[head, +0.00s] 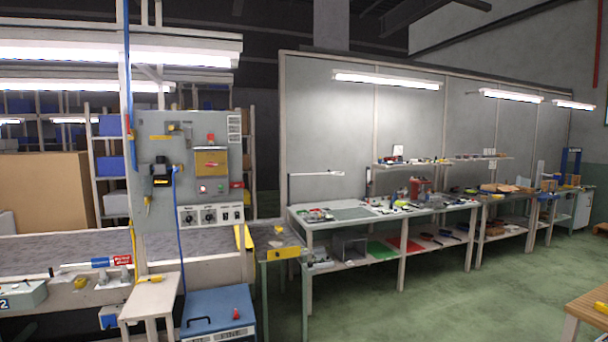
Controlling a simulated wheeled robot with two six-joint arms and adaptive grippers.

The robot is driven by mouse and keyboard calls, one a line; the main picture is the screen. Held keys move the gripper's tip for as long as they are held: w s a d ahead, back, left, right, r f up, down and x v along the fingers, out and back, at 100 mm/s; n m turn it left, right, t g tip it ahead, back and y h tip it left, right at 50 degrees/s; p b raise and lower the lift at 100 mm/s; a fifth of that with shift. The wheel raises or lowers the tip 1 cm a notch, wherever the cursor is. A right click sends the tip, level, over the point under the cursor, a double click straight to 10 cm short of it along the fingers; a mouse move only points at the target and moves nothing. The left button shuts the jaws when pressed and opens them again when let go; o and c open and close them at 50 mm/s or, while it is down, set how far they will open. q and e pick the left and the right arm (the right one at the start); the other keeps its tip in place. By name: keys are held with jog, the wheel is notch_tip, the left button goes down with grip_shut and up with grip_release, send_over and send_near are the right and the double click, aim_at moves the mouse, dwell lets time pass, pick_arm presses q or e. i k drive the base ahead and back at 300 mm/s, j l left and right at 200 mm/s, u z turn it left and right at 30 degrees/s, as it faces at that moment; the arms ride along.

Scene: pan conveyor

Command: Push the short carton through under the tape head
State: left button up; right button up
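Neither of my grippers is in view. I cannot make out a short carton or a tape head in the head view. A large plain brown box-like shape (42,192) stands at the left, behind a long grey surface (60,248) that may be the conveyor. Its left side is cut off by the picture edge, and I cannot tell whether it is a carton.
A grey control panel (208,160) with knobs rises beside the long surface. A small pale stool-like table (151,290) and a blue-lidded box (218,308) stand in front. Workbenches (345,222) line the back wall. Green floor (440,300) is open at right.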

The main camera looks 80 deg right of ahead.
aim_at(547, 185)
jog(key=z, duration=4.4)
